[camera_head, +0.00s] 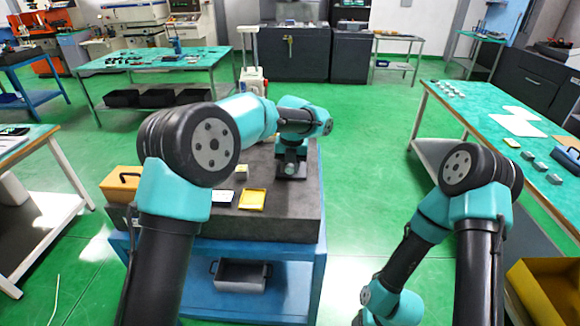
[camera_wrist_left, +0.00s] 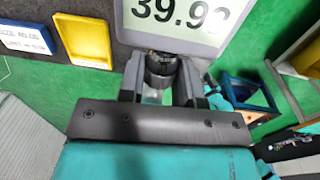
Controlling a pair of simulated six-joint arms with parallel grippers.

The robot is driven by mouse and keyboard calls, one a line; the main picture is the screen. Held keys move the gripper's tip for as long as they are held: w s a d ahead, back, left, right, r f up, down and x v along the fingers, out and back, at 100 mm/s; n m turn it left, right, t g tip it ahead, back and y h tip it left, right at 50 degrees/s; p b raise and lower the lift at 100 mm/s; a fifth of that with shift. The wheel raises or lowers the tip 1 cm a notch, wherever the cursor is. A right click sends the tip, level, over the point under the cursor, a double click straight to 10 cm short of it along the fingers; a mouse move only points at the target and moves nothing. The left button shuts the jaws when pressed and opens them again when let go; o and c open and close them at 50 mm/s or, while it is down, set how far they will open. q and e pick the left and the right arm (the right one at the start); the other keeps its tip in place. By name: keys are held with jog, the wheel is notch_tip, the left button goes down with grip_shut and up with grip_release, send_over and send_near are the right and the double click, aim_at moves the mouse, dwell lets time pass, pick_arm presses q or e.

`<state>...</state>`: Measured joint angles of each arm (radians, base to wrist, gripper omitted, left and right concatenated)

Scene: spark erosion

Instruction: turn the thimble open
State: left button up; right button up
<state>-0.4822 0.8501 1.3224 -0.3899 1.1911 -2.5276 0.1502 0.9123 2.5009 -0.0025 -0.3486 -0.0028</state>
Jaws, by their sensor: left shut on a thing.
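In the left wrist view, a grey gauge with a large digital display (camera_wrist_left: 180,14) reads about 39.9, its last digit unclear. Its dark, round thimble (camera_wrist_left: 160,68) points toward my wrist camera. My left gripper (camera_wrist_left: 160,88) has one finger on each side of the thimble and is shut on it. In the head view my left gripper (camera_head: 290,168) is low over the right part of the dark stone plate (camera_head: 270,226); the gauge cannot be made out there. My right arm reaches down at the lower right, and its gripper is out of the frame.
A yellow tray (camera_head: 252,199) and a blue-edged label plate (camera_head: 222,198) lie on the stone plate, left of my gripper. A yellow box with a black handle (camera_head: 122,182) stands at its left end. Green-topped benches stand left and right, with open floor between.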

pick_arm(q)
jog(key=h, duration=0.4)
jog(key=shift+a, duration=0.3)
jog(key=shift+h, duration=1.3)
jog(key=shift+f, duration=0.1)
jog(key=o, duration=0.9)
jog(key=v, duration=1.7)
jog(key=shift+w+a, duration=0.25)
